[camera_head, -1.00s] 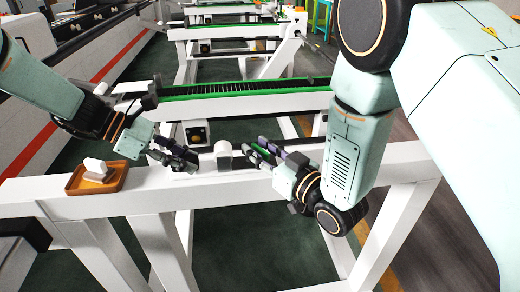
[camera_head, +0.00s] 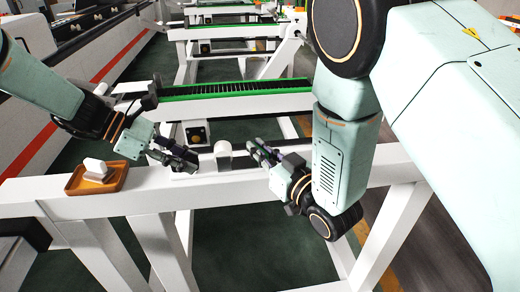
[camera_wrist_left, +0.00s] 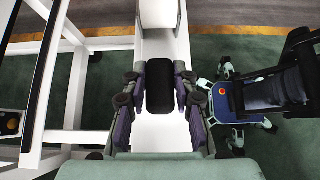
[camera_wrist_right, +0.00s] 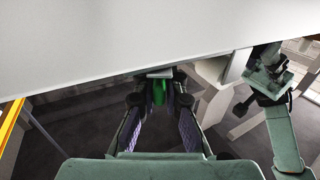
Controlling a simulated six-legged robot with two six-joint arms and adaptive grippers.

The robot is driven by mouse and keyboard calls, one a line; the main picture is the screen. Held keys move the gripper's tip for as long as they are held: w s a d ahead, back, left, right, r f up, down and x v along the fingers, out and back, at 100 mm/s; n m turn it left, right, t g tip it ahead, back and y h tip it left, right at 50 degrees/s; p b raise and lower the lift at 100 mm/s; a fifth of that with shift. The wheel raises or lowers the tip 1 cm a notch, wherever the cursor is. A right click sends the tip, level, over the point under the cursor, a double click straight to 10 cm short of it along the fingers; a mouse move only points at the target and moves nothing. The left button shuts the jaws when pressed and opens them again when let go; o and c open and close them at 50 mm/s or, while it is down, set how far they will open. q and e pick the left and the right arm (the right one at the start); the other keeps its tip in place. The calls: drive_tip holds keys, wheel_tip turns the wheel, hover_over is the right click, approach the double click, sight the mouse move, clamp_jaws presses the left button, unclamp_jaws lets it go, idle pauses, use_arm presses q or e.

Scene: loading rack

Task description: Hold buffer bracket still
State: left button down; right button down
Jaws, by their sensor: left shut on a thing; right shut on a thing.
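A black rounded block (camera_wrist_left: 160,87), which looks like the buffer bracket, sits on the white beam (camera_head: 140,203). My left gripper (camera_wrist_left: 160,92) is shut around it, with a finger on either side in the left wrist view. In the head view my left gripper (camera_head: 190,160) largely hides the block. My right gripper (camera_head: 256,150) is at the beam's far side, right of a white round-topped post (camera_head: 223,155). In the right wrist view my right gripper (camera_wrist_right: 160,100) is shut on a green thing (camera_wrist_right: 159,92), whose far end is at a white surface.
An orange tray (camera_head: 72,188) with a white block (camera_head: 96,168) stands on the beam at left. A green-edged rack rail (camera_head: 240,97) lies behind. Beam legs stand below. A small wheeled or legged machine (camera_wrist_left: 235,100) shows in the left wrist view.

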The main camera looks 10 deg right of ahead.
drive_tip(key=shift+m+h, duration=0.3)
drive_tip(key=shift+h, duration=0.1)
drive_tip(key=c, duration=1.4)
unclamp_jaws()
drive_tip(key=shift+s, duration=0.15)
drive_tip(key=v, duration=1.2)
drive_tip(key=shift+f, duration=0.2)
